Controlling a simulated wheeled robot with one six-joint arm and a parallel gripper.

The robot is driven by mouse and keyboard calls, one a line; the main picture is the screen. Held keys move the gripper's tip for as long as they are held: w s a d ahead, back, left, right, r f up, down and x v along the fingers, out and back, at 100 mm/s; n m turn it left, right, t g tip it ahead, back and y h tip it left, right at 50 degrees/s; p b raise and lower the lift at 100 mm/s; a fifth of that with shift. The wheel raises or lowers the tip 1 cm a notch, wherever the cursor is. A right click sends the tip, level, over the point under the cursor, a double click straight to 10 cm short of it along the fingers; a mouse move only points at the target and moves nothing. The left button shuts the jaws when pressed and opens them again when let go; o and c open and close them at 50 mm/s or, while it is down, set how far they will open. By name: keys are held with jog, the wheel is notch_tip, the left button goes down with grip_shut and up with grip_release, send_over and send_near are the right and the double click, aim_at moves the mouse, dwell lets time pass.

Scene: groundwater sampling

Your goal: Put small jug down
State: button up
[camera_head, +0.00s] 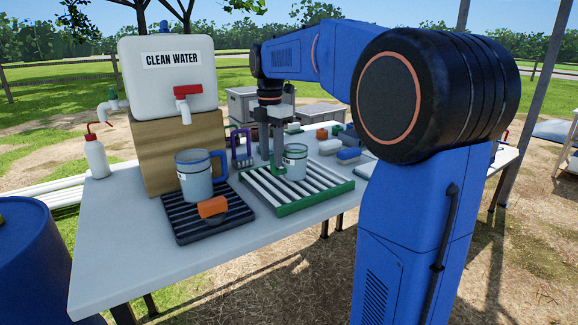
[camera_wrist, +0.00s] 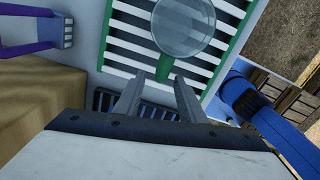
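The small jug (camera_head: 295,163) is clear with a green handle and stands upright, apparently on the slats of the green-edged white rack (camera_head: 318,200). In the wrist view the jug (camera_wrist: 183,24) shows from above, past the fingertips. My gripper (camera_head: 271,148) points down just left of the jug, at its handle side. In the wrist view my gripper (camera_wrist: 160,88) has its two fingers spread with a gap between them. Part of the handle seems to lie near that gap, but I cannot tell whether a finger touches it.
A larger jug (camera_head: 195,182) with a blue handle stands on a dark rack (camera_head: 205,225), beside an orange-handled item (camera_head: 212,207). A white water tank (camera_head: 168,75) sits on a wooden block (camera_head: 180,145). A purple item (camera_head: 241,147) stands behind. The table's front left (camera_head: 110,255) is clear.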

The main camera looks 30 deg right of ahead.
aim_at(273, 172)
jog(key=shift+d+f, duration=0.15)
jog(key=shift+f, duration=1.15)
jog(key=shift+d+f, duration=0.1)
jog(key=shift+f, duration=1.2)
jog(key=shift+c, duration=0.3)
grip_shut()
